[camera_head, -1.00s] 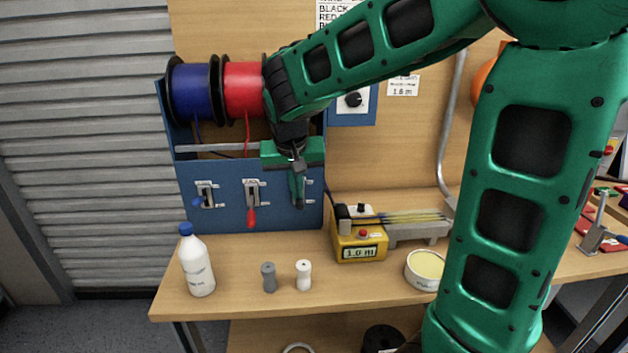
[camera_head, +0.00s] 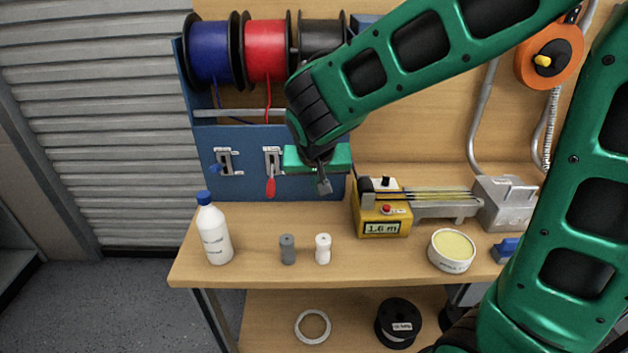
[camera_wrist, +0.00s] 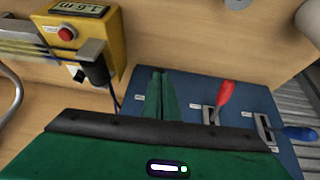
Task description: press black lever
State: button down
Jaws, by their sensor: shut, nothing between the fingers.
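The black lever is hidden behind my gripper in both views. Its place is on the blue panel (camera_head: 240,191) below the spools, right of the red lever (camera_head: 270,187). The blue lever (camera_head: 215,168) is further left. In the wrist view the red lever (camera_wrist: 226,95) and blue lever (camera_wrist: 299,133) stand right of my fingers. My gripper (camera_head: 324,186) is shut and empty, pointing down in front of the panel's right part. The fingertips also show in the wrist view (camera_wrist: 160,76). I cannot tell whether they touch the lever.
A yellow measuring unit (camera_head: 382,213) reading 1.6 m stands close right of my gripper; wires run right from it. A white bottle (camera_head: 212,232), grey (camera_head: 287,249) and white (camera_head: 323,248) small pieces and a round tub (camera_head: 451,250) stand on the bench (camera_head: 250,273).

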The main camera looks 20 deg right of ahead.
jog(key=shift+s+f, duration=0.1)
jog(key=shift+f, duration=0.15)
dwell(0.3)
jog(key=shift+r, duration=0.1)
jog(key=s+a+r, duration=0.4)
jog(key=s+r, duration=0.5)
jog(key=shift+r, duration=0.1)
